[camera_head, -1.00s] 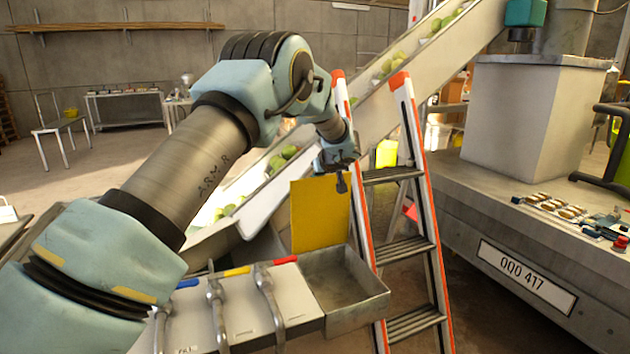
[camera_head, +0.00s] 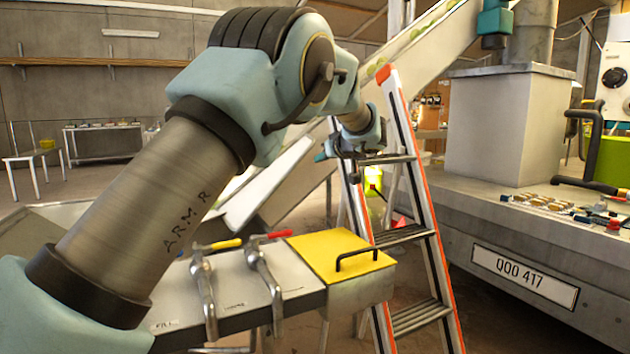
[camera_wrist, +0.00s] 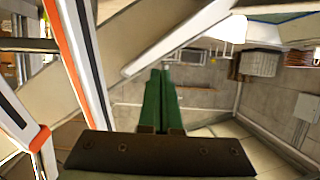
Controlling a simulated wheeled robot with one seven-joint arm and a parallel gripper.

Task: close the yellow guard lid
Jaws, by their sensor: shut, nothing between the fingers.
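The yellow guard lid (camera_head: 330,250) lies flat over the metal box at the right end of the lever panel in the head view. Its dark handle (camera_head: 358,256) lies along its right part. My gripper (camera_head: 340,155) is above and apart from the lid, in front of the stepladder, partly hidden by my own arm. In the wrist view my gripper (camera_wrist: 160,75) has its two green fingers together with nothing between them. The lid does not show in the wrist view.
The lever panel (camera_head: 240,285) with red and yellow handled levers is left of the lid. An orange-edged stepladder (camera_head: 410,200) stands close on the right, near my gripper. A trailer bed (camera_head: 520,230) is farther right. A conveyor (camera_head: 425,45) slopes up behind.

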